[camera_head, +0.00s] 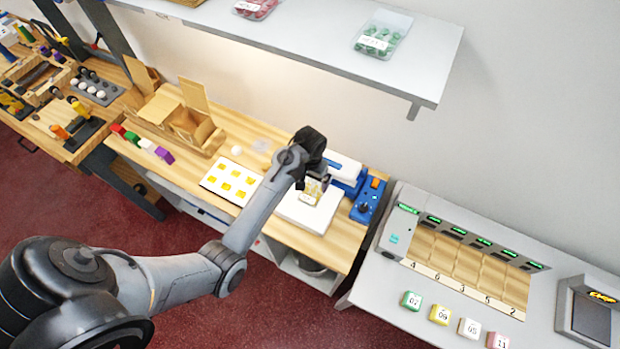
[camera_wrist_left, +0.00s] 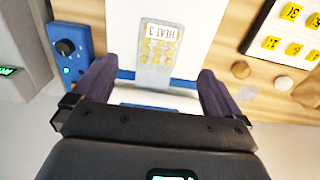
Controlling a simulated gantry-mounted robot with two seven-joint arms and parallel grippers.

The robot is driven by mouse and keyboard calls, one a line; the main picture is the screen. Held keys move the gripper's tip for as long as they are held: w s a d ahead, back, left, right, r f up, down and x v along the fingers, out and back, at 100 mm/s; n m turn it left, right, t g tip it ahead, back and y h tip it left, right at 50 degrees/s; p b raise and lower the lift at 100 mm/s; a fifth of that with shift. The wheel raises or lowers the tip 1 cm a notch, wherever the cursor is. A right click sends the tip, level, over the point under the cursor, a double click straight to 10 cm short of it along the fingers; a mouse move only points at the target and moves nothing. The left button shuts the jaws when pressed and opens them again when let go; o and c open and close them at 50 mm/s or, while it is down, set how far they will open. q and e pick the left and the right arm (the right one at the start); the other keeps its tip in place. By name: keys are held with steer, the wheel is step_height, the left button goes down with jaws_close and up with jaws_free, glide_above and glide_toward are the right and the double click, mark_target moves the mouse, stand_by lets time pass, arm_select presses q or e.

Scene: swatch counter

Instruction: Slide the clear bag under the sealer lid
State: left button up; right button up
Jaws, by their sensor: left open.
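The clear bag (camera_head: 313,190) holds yellow pieces and lies on the white platform (camera_head: 300,213) in front of the sealer. In the left wrist view the bag (camera_wrist_left: 157,48) shows a "HEAT 3" label. The blue sealer (camera_head: 349,179) has a white lid (camera_head: 342,166); the lid's exact opening is hard to tell. My left gripper (camera_wrist_left: 154,72) is open, with one finger on each side of the bag's near end and visible gaps to both. In the head view its dark wrist hides part of the sealer and the fingertips. My right gripper is not in view.
A blue control box (camera_head: 368,200) with a knob stands right of the sealer. A white card (camera_head: 231,181) with yellow tiles lies to the left, near a white round piece (camera_head: 237,150). A shelf (camera_head: 330,40) overhangs the back. A grey counter with numbered slots (camera_head: 466,265) stands at right.

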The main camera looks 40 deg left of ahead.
mark_target(310, 195)
arm_select(q)
steer(key=shift+f, duration=5.4)
steer(key=c, duration=0.9)
